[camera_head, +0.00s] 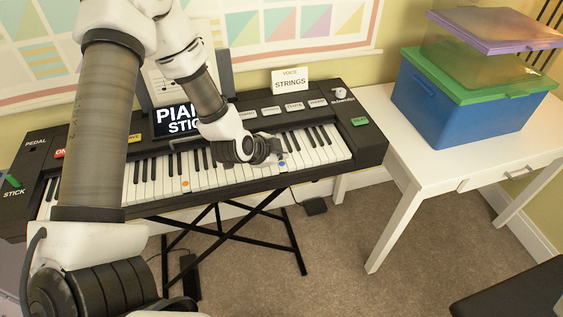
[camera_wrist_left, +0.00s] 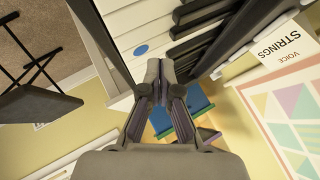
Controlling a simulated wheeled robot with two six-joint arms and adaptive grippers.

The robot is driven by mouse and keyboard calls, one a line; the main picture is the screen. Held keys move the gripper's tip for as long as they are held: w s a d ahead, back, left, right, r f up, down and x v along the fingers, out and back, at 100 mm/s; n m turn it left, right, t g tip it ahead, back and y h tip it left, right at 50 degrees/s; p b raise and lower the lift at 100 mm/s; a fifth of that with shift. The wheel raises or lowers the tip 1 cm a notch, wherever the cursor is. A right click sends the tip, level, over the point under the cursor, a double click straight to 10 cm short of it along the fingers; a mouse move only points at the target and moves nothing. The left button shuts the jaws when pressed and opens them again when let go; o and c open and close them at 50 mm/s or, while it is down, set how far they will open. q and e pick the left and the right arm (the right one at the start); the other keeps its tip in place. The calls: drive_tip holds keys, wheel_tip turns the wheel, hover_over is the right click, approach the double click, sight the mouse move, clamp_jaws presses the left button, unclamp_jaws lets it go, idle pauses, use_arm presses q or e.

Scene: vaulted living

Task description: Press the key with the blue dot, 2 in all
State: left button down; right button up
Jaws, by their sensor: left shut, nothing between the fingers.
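The keyboard (camera_head: 372,143) stands on a black folding stand, its white and black keys facing me. A blue dot (camera_head: 282,163) marks a white key toward the right end of the keys. In the left wrist view the blue dot (camera_wrist_left: 141,50) lies on a white key just beyond and left of the fingertips. My left gripper (camera_head: 274,157) is shut and empty, right by the blue-dot key; its fingertips also show in the left wrist view (camera_wrist_left: 160,70). I cannot tell whether the fingertips touch a key. My right gripper is not in view.
An orange dot (camera_head: 186,183) marks another white key further left. A sign reading STRINGS (camera_head: 289,82) stands behind the keyboard. A white table (camera_head: 402,130) at the right holds a blue box (camera_head: 440,108) with a green lid. My left arm covers part of the keyboard's left side.

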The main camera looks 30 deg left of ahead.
sight(280, 164)
use_arm(q)
drive_tip(key=shift+f, duration=0.1)
idle(0.7)
drive_tip(key=shift+f, duration=0.35)
drive_tip(key=shift+f+b, duration=0.4)
drive_tip(key=shift+f, duration=0.15)
idle(0.7)
drive_tip(key=shift+r+p, duration=1)
drive_tip(key=shift+p, duration=0.1)
wheel_tip(280, 164, up, 5)
drive_tip(key=p, duration=0.5)
drive_tip(key=shift+r, duration=0.1)
